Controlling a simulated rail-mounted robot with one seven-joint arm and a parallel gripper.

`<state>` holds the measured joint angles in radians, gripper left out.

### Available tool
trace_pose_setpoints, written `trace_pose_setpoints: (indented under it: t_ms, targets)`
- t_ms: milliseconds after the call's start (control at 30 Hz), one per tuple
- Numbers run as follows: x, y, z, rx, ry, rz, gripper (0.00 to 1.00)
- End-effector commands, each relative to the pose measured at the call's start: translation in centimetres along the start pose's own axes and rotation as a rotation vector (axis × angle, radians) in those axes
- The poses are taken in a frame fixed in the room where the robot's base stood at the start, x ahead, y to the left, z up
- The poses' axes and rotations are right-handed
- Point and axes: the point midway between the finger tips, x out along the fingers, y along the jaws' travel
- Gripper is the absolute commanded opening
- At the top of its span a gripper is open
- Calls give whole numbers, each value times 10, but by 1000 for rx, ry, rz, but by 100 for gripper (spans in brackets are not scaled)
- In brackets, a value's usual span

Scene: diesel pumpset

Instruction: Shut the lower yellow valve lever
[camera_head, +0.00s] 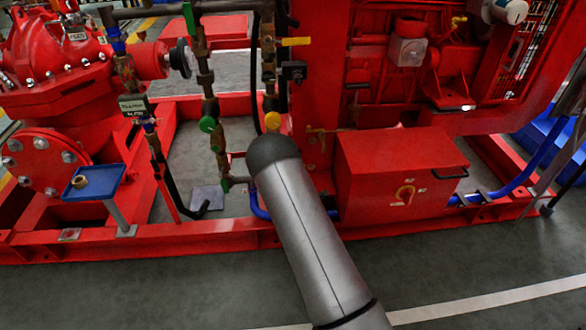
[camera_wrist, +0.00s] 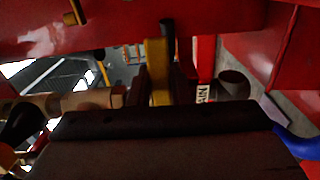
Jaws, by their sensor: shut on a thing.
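The lower yellow valve lever (camera_head: 272,122) shows as a short yellow end just above the dark tip of my arm in the head view. In the wrist view a yellow lever (camera_wrist: 155,50) stands upright in the picture between the two dark fingers of my gripper (camera_wrist: 160,84). The fingers are shut on it. A brass pipe fitting (camera_wrist: 98,98) lies to its left. In the head view my arm hides my gripper and the area around the lower valve. The upper yellow lever (camera_head: 296,41) sticks out sideways to the right of its pipe.
A vertical pipe with green-handled valves (camera_head: 207,124) stands left of my arm. A red box (camera_head: 400,170) with a handle is on the right. A blue tray (camera_head: 94,182) stands at the lower left. The grey floor (camera_head: 150,295) in front of the red frame is clear.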

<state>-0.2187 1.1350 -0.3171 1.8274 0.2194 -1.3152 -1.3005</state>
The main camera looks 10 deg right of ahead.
Motion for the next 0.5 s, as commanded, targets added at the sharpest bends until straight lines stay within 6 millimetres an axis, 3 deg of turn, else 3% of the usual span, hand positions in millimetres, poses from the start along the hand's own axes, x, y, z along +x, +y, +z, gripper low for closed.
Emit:
trace_pose_setpoints:
  t_ms: [100,133,200,500]
  targets:
    - [-1,-1,3,0,-5,-3,0]
    - [-1,-1,3,0,-5,-3,26]
    - [-1,-1,2,0,-5,-3,40]
    - [-2,0,1,1,-2,-2,40]
